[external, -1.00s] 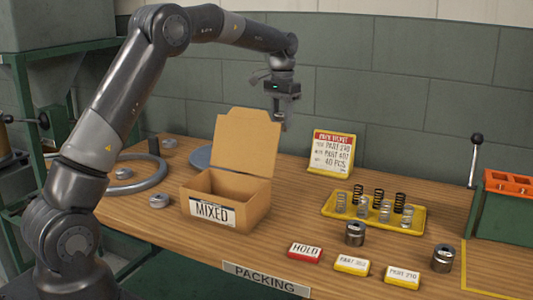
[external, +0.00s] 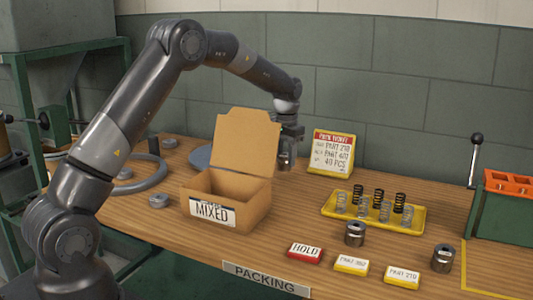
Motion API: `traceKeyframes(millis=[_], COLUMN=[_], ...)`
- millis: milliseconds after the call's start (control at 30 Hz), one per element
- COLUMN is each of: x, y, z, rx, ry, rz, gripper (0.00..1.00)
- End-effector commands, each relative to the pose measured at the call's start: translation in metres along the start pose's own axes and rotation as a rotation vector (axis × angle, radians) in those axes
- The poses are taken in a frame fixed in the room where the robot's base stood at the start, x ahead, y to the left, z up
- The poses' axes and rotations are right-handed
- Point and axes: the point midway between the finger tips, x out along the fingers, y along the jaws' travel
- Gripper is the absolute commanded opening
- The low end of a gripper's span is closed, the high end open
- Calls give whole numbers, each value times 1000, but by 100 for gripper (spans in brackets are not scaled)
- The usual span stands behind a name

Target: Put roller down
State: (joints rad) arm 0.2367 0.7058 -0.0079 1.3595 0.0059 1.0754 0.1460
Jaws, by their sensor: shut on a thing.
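My gripper (external: 287,162) is low behind the right edge of the open lid of the cardboard box. It is shut on a small grey metal piece, which I take to be the roller; it is too small and dark to make out clearly. The box lid stands close at its left. I cannot tell whether the piece touches the table.
The cardboard box (external: 255,216) marked MIXED stands open. A yellow tray (external: 330,211) holds several springs. A yellow-framed sign (external: 331,152) stands at the back. HOLD (external: 305,253) and part-number blocks lie in front. The wood between box and tray is clear.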

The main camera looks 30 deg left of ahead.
Motion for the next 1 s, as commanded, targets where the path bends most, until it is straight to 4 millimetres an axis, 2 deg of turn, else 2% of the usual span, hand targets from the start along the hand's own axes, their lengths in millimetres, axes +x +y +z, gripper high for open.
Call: traceKeyframes(millis=[100,167,533,567,800,1000], x=[21,26,30,31,31,31], y=[0,0,0,0,0,0], z=[0,0,0,0,0,0], rx=[0,0,1,1,1,1], ry=[-3,0,0,-1,-1,-1], rz=[1,0,0,0,0,0], gripper=[3,3,3,40,60,60])
